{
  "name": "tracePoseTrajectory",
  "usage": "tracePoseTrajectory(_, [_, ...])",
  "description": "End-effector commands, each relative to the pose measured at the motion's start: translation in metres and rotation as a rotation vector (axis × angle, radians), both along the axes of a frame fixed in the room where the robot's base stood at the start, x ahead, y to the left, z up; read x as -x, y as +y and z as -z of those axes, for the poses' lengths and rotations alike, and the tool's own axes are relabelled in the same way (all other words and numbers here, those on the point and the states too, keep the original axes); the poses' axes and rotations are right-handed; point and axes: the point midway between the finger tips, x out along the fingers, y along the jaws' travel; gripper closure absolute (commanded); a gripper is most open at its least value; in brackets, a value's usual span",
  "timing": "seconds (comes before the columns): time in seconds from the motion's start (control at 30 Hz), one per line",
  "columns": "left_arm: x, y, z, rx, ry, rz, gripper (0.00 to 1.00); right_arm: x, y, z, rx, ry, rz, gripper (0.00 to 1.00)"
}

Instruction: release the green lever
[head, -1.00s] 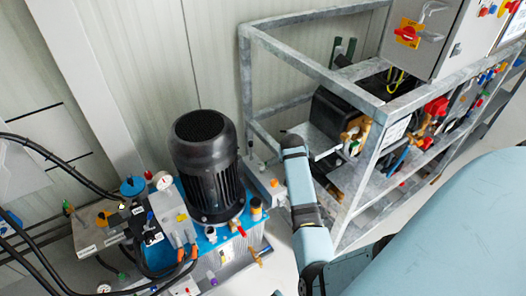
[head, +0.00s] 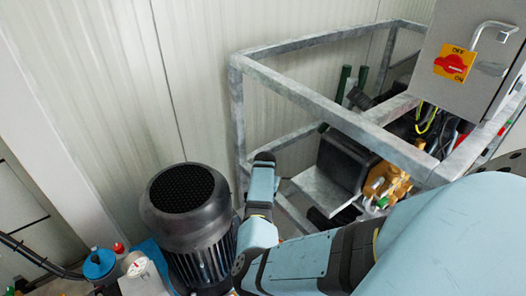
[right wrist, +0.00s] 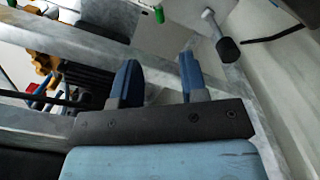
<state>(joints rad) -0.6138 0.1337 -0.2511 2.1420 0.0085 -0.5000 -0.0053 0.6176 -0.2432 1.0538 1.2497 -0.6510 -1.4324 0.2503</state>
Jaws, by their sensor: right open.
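Two upright dark green bars (head: 352,82) show behind the metal frame in the head view; I cannot tell whether either is the green lever. In the right wrist view a small green piece (right wrist: 159,14) sits at the top edge, beyond the fingers, and another green bit (right wrist: 51,3) shows at the top left. My right gripper (right wrist: 159,80) is open, with two blue fingers apart and nothing between them. Its fingers do not show clearly in the head view, where my right arm bends up beside the black motor. My left gripper is not in view.
A grey metal frame (head: 305,87) stands right of the black motor (head: 187,205). A grey cabinet with a red and yellow switch (head: 453,63) is at upper right. A rod with a black knob (right wrist: 226,48) is right of the fingers in the wrist view.

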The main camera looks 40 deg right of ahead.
Motion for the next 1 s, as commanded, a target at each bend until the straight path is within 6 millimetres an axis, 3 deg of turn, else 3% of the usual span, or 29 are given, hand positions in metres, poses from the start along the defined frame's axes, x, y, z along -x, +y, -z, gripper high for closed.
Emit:
tracePoseTrajectory(0.17, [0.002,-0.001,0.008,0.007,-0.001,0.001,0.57,0.001,0.0,0.035,-0.001,0.003,-0.001,0.6])
tracePoseTrajectory(0.5, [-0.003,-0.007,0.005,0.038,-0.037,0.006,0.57,0.0,-0.001,0.104,0.0,0.0,0.0,0.6])
tracePoseTrajectory(0.7, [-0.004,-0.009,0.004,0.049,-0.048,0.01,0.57,0.0,-0.001,0.125,0.002,-0.001,-0.001,0.6])
tracePoseTrajectory(1.0, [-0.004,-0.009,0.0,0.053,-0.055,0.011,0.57,0.0,-0.001,0.129,0.002,-0.001,0.0,0.6])
